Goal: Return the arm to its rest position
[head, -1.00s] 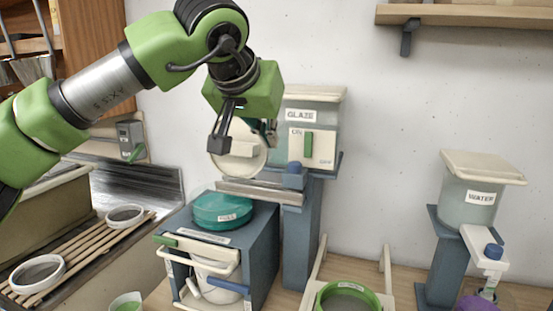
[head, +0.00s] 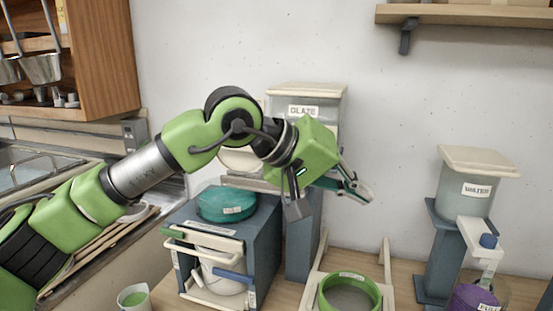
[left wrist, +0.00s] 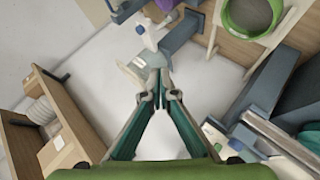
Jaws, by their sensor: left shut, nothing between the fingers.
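My left arm (head: 140,172) comes in from the left, green and grey, bent at the elbow. My left gripper (head: 364,196) hangs in the air in front of the glaze stand, fingers pointing down and right. In the left wrist view its fingers (left wrist: 160,92) run together to a closed tip with nothing between them. The gripper is apart from the surfaces around it. My right gripper is not in view.
The glaze bucket (head: 322,104) is partly behind my arm. A blue cabinet with a teal lid (head: 226,204), a green-rimmed sieve (head: 374,289) and the water bucket (head: 466,192) stand on the bench. A wall shelf (head: 470,17) is top right. The wall space between is clear.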

